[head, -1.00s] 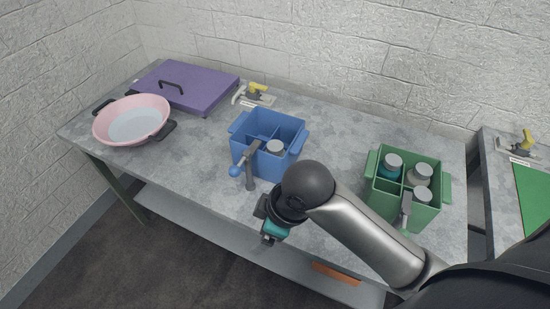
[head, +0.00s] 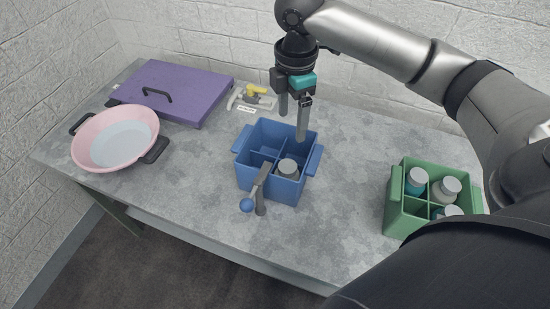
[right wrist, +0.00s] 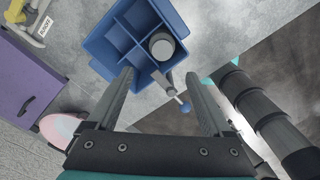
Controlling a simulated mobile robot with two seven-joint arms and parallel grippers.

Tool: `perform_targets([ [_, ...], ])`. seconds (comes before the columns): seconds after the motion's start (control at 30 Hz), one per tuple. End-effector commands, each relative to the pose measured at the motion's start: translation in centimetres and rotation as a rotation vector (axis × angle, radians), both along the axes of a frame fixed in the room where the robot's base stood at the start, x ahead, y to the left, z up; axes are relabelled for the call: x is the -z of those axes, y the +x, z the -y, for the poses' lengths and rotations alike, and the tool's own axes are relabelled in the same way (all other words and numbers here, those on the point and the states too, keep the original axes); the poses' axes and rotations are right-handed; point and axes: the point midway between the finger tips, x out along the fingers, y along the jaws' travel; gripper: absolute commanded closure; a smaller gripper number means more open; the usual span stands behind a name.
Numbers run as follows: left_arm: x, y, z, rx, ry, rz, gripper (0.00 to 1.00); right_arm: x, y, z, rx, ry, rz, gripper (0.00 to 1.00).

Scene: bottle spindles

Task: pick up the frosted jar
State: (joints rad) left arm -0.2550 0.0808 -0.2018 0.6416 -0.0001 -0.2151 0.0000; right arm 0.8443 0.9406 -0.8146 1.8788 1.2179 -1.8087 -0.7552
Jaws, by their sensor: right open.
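A jar with a grey lid (head: 288,166) stands upright in the front right compartment of the blue divided crate (head: 254,180). Its lid also shows in the right wrist view (right wrist: 161,45); its body is mostly hidden, so I cannot tell if it is frosted. In the green crate (head: 402,220) stand a teal jar (head: 415,182), a pale, frosted-looking jar (head: 446,188) and a third jar (head: 449,212), partly hidden by my arm. My right gripper (head: 292,122) is open and empty, pointing down over the back of the blue crate, apart from the jars. My left gripper is not in view.
A grey lever with a blue knob (head: 247,205) stands at the blue crate's front. A pink pan (head: 118,138), a purple lidded box (head: 180,92) and a yellow-handled clamp (head: 254,96) are to the left and behind. The table between the crates is clear.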

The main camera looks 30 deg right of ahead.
Motion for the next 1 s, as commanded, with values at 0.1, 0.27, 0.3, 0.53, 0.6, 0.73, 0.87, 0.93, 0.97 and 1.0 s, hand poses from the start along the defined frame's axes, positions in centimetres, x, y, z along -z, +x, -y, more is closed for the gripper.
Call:
perform_targets([
  [0.1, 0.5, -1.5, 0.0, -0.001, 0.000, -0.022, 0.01, 1.7, -0.1, 0.1, 0.000, -0.001, -0.006, 0.16],
  [0.27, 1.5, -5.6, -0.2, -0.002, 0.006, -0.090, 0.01, 5.2, -0.1, 0.0, 0.001, -0.001, -0.005, 0.16],
  [0.3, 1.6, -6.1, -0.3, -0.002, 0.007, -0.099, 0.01, 6.1, -0.2, 0.0, 0.001, 0.000, -0.007, 0.16],
  [0.53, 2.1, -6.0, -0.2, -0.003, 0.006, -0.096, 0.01, 9.4, 0.0, -0.1, 0.001, 0.000, -0.001, 0.16],
  [0.6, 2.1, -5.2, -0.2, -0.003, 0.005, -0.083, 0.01, 9.8, 0.0, -0.1, 0.000, 0.000, -0.001, 0.16],
  [0.73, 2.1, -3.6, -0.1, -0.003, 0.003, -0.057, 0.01, 10.3, -0.1, -0.2, 0.000, 0.000, -0.001, 0.16],
  [0.87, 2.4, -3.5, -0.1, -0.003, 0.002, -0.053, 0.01, 11.8, -0.2, -0.4, 0.000, 0.000, -0.003, 0.16],
  [0.93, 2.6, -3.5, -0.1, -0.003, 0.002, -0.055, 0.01, 12.9, -0.2, -0.7, 0.000, 0.001, -0.003, 0.16],
  [0.97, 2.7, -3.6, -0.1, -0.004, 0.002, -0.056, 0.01, 13.4, -0.2, -0.7, 0.000, 0.000, -0.003, 0.16],
  [1.0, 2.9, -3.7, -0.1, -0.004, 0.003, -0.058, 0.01, 14.0, -0.2, -0.6, 0.002, -0.001, -0.003, 0.16],
])
